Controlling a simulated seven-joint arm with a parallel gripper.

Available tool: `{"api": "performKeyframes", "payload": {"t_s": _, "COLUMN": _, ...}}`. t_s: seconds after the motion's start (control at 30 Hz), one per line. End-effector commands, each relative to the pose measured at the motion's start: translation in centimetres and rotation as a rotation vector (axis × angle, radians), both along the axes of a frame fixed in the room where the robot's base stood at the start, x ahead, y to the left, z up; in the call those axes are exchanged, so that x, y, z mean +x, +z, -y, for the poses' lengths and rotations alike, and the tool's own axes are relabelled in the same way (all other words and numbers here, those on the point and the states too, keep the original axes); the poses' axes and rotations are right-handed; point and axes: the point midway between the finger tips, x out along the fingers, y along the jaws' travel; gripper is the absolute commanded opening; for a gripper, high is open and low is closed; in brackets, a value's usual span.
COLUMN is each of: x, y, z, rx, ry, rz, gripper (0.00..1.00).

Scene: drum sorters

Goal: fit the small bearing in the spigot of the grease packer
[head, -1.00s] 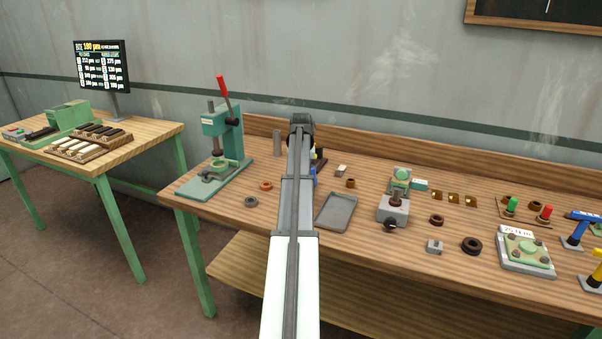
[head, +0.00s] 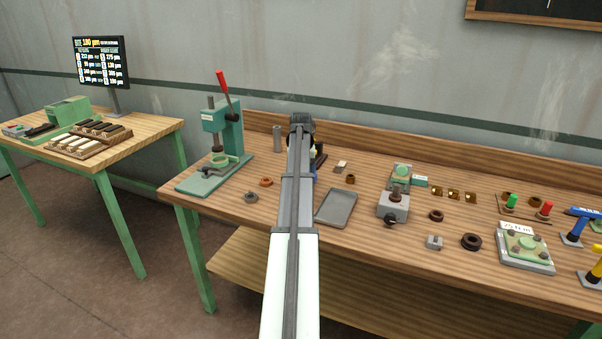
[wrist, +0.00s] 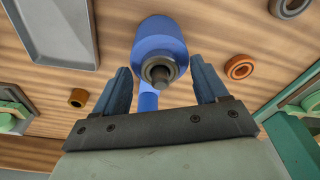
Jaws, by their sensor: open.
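A blue cylinder (wrist: 160,38), which looks like the grease packer, shows in the wrist view. A short grey stepped spigot (wrist: 160,71) on it points toward my gripper (wrist: 160,68). My gripper is open, with one finger on each side of the spigot and a visible gap on both sides. I cannot tell whether a bearing sits in the spigot. In the head view only a sliver of blue (head: 315,170) shows beside my arm, which hides my fingertips. An orange-brown ring (wrist: 240,68) and a grey ring (wrist: 290,6) lie to the right; I cannot tell which is the small bearing.
A grey tray (head: 336,222) and a brown bush (wrist: 78,98) lie close by. The green lever press (head: 222,140) stands to the left. Right of the tray are a grey fixture (head: 393,209), dark rings (head: 471,242) and a gauge plate (head: 526,252).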

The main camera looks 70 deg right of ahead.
Motion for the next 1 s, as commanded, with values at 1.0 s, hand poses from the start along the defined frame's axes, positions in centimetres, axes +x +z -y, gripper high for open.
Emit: {"api": "performKeyframes", "payload": {"t_s": 1.0, "x": -0.5, "y": 11.9, "z": -1.2, "rx": -0.001, "ry": 0.000, "rz": 0.000, "gripper": 0.73}}
